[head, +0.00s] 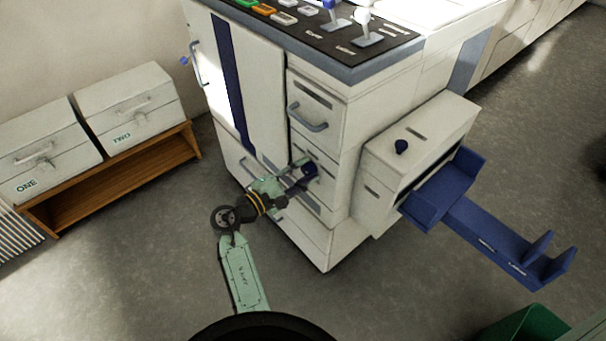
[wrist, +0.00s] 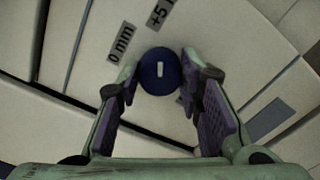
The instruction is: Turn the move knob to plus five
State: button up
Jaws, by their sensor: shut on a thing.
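The move knob (wrist: 160,77) is a round dark blue knob with a short white line on its face. In the wrist view it sits between my gripper's (wrist: 160,85) two purple-padded fingertips, which are shut on its sides. The white line runs nearly up and down in that view, roughly in line with the "+5" label (wrist: 160,12) above the knob. The "0 mm" label (wrist: 121,42) is up and to the left. Another label at the right finger is mostly hidden. In the head view the blue knob (head: 309,169) shows at my gripper (head: 301,174) on the machine's front.
The white machine (head: 335,205) has a drawer handle (head: 308,118) above the knob. A side unit with a blue tray (head: 440,195) juts out at the right. Two white boxes, ONE (head: 40,150) and TWO (head: 125,105), stand on a wooden bench at the left. The grey floor in front is clear.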

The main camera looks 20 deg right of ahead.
dwell(0.4)
jog(key=o, duration=1.2)
jog(key=v, duration=1.2)
